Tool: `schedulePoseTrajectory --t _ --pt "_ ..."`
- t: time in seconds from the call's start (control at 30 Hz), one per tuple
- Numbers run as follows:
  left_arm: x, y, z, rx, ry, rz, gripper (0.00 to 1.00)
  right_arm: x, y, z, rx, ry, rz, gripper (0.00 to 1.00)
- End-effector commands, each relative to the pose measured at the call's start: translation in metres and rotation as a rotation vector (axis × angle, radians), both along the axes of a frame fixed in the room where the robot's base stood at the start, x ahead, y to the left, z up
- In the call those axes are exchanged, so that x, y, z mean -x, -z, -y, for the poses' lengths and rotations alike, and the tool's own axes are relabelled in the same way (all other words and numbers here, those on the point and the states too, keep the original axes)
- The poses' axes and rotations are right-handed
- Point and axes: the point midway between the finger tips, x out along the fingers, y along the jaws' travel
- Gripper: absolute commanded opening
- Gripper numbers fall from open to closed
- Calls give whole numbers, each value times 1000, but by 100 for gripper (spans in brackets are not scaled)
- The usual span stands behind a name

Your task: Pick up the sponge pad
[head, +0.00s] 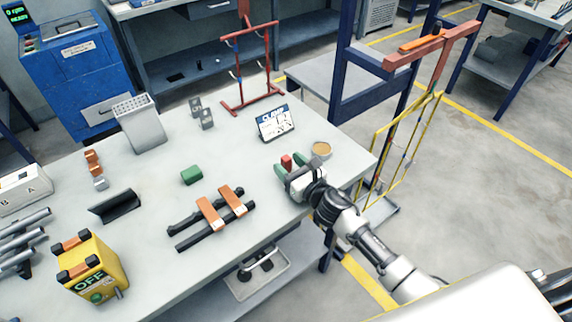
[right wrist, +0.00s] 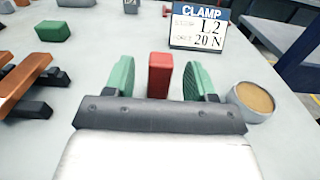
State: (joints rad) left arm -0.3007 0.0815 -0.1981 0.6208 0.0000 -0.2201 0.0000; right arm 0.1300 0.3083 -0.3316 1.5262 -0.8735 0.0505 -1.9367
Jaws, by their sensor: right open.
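A green block (head: 192,175) lies on the grey workbench, left of my right gripper; it also shows at the upper left of the right wrist view (right wrist: 52,31). A red upright block (head: 287,161) stands between the green fingers of my right gripper (head: 288,166). In the right wrist view the red block (right wrist: 160,75) has gaps to both fingers of the open gripper (right wrist: 160,82). Its lower part is hidden behind the gripper body. The frames do not show for certain which block is the sponge pad. My left gripper is not in view.
A round tin with tan contents (head: 321,149) stands just right of my right gripper. A CLAMP card (head: 276,124) stands behind. Black bars with copper straps (head: 212,216) lie at left. A yellow OFF box (head: 91,267) stands front left. A red rack (head: 250,70) stands at the back.

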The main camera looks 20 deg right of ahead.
Motion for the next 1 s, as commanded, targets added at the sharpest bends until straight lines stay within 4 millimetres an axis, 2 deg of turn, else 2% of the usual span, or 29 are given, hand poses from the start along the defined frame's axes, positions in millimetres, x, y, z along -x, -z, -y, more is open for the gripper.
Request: schedulePoseTrajectory --t 0.1,0.3,0.67,1.0 --pt "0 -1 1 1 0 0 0 -6 0 -3 -2 0 -2 55" --pt "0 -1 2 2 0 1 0 -6 1 -3 -1 0 -1 55" --pt "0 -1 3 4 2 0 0 -6 1 -2 -1 0 -1 1" --pt "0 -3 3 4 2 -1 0 -6 -5 -2 1 -1 0 1"
